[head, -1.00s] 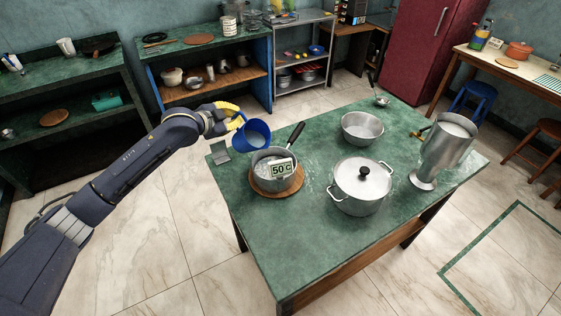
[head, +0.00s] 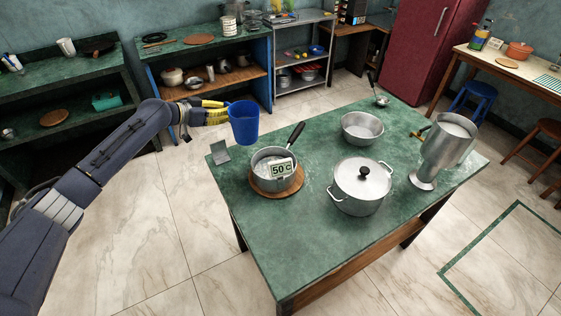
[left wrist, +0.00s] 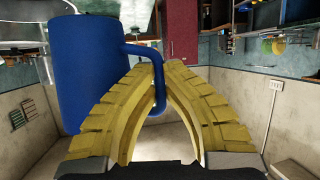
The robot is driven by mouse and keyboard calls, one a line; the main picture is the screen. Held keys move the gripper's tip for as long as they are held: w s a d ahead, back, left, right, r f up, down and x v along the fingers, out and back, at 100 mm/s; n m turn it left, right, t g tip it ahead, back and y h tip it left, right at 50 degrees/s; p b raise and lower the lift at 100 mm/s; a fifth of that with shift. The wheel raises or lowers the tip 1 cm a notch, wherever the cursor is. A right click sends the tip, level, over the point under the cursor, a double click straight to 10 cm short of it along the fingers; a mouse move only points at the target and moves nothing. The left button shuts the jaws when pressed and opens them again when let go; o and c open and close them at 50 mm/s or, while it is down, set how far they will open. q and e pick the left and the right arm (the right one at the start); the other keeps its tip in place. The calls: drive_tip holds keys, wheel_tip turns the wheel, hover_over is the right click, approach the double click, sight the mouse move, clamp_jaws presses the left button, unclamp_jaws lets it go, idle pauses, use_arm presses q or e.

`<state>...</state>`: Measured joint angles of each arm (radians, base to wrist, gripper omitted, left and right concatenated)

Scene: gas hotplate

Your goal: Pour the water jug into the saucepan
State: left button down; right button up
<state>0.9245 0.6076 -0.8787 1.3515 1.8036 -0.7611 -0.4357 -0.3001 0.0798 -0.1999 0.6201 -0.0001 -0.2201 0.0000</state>
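The blue water jug (head: 244,124) is upright in the air behind and left of the saucepan (head: 264,183), near the table's back left corner. My left gripper (head: 224,110) is shut on the jug's handle. In the left wrist view the yellow fingers (left wrist: 160,75) close around the handle of the jug (left wrist: 92,75). The jug's inside is hidden in both views. The steel saucepan stands on a round wooden board, its dark handle pointing back right. A "50 C" sign (head: 282,169) covers part of it. My right gripper is not in view.
On the green table (head: 285,245) stand a lidded pot (head: 352,194), a metal bowl (head: 362,134), a tall metal vessel with a tap (head: 438,153) and a small grey bracket (head: 220,153). The table's front left is clear.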

use_arm(q)
drive_tip(key=shift+r, duration=0.2)
idle(0.3)
drive_tip(key=shift+r, duration=1.9)
